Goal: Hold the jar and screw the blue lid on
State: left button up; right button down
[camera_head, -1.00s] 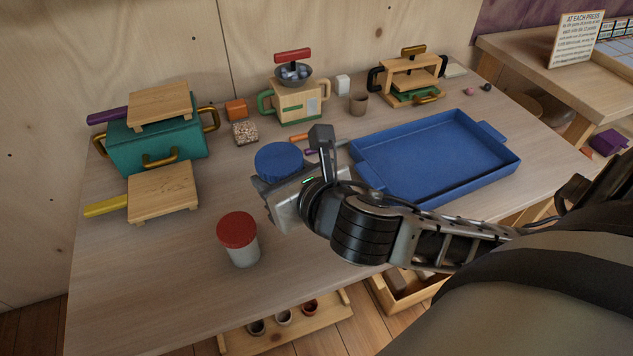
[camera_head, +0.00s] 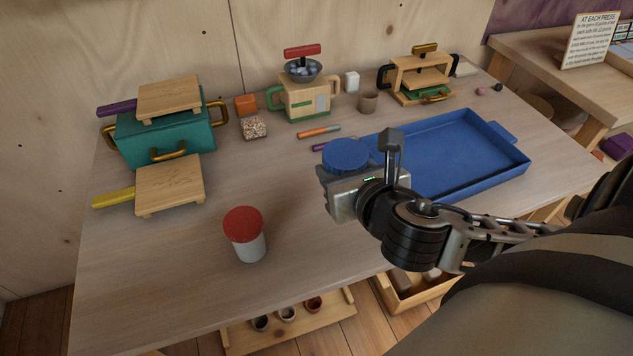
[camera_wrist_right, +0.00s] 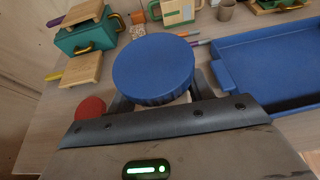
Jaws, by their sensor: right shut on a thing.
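A round blue lid (camera_head: 345,154) with a ribbed rim is at my right gripper (camera_head: 343,178), over the middle of the table. In the right wrist view the blue lid (camera_wrist_right: 153,66) lies flat just beyond the palm, covering most of the space between the fingers (camera_wrist_right: 165,100). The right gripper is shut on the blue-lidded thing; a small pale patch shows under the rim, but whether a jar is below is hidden. A pale jar (camera_head: 249,248) with a red lid (camera_head: 243,224) stands upright on the table, left of the gripper and apart from it. My left gripper is not in view.
A blue tray (camera_head: 510,178) lies right of the gripper, partly behind my arm. Orange and purple sticks (camera_head: 319,131) lie behind the lid. A teal box (camera_head: 165,143) and a yellow-handled board (camera_head: 170,184) stand at left. The front left of the table (camera_head: 160,275) is clear.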

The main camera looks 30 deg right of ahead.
jog(key=w+f+b, duration=0.1)
jog(key=b, duration=0.1)
jog(key=w+f+b, duration=0.1)
jog(key=w+b, duration=0.1)
jog(key=shift+d+f, duration=0.2)
jog(key=shift+d, duration=0.15)
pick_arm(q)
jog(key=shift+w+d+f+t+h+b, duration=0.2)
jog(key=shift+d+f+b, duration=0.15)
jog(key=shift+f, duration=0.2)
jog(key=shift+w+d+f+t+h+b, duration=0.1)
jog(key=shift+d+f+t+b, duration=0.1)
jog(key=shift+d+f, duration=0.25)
pick_arm(e)
jog(key=s+f+x, duration=0.1)
jog(key=f+x, duration=0.1)
jog(key=x, duration=0.9)
jog(key=shift+a, duration=0.15)
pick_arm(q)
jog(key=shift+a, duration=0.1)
pick_arm(e)
jog(key=shift+f, duration=0.15)
jog(key=f, duration=0.3)
jog(key=shift+w+b, duration=0.25)
jog(key=shift+b, duration=0.15)
jog(key=shift+f, duration=0.35)
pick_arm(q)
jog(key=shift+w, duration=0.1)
pick_arm(e)
jog(key=shift+f, duration=0.1)
